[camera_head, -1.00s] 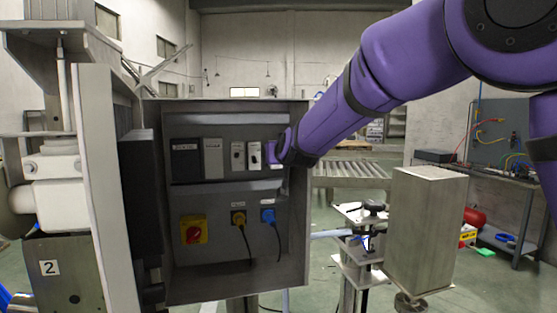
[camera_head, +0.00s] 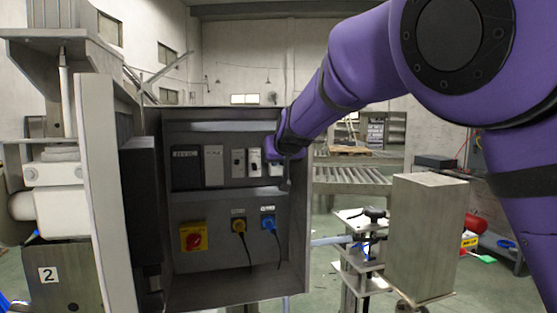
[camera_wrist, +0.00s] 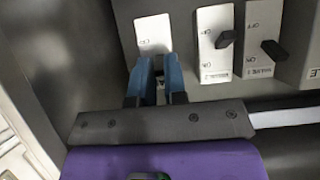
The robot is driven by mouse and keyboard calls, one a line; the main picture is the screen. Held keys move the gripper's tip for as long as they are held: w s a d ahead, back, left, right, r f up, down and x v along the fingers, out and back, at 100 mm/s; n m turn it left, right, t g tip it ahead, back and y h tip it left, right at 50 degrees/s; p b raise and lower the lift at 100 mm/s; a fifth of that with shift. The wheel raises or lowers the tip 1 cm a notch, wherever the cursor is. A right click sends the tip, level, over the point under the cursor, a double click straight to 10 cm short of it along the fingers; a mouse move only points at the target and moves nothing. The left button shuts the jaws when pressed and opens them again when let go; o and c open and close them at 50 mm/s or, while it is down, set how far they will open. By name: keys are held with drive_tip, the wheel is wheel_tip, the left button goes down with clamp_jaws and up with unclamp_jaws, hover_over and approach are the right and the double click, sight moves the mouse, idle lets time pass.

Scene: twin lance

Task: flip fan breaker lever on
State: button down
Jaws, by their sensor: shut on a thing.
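The open grey electrical cabinet (camera_head: 228,204) has a row of breakers along its upper part. My gripper (camera_wrist: 158,68) is at the rightmost white breaker, which is at the left in the wrist view (camera_wrist: 152,32). Its two blue fingers are shut on that breaker's lever, which they mostly hide. Two neighbouring white breakers (camera_wrist: 215,50) and (camera_wrist: 263,35) show dark levers and ON/OFF marks, upside down in the wrist view. The held breaker's name label is hidden, so I cannot tell whether it is the fan's.
Below the breakers are a red and yellow rotary switch (camera_head: 193,237), a yellow plug (camera_head: 238,225) and a blue plug (camera_head: 268,222) with hanging cables. The cabinet's right side wall stands close to my gripper. A metal box (camera_head: 427,237) stands to the right.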

drive_tip(key=c, duration=1.2)
unclamp_jaws()
drive_tip(key=shift+o, duration=0.2)
drive_tip(key=v, duration=1)
drive_tip(key=shift+s+r, duration=0.25)
drive_tip(key=shift+s, duration=0.05)
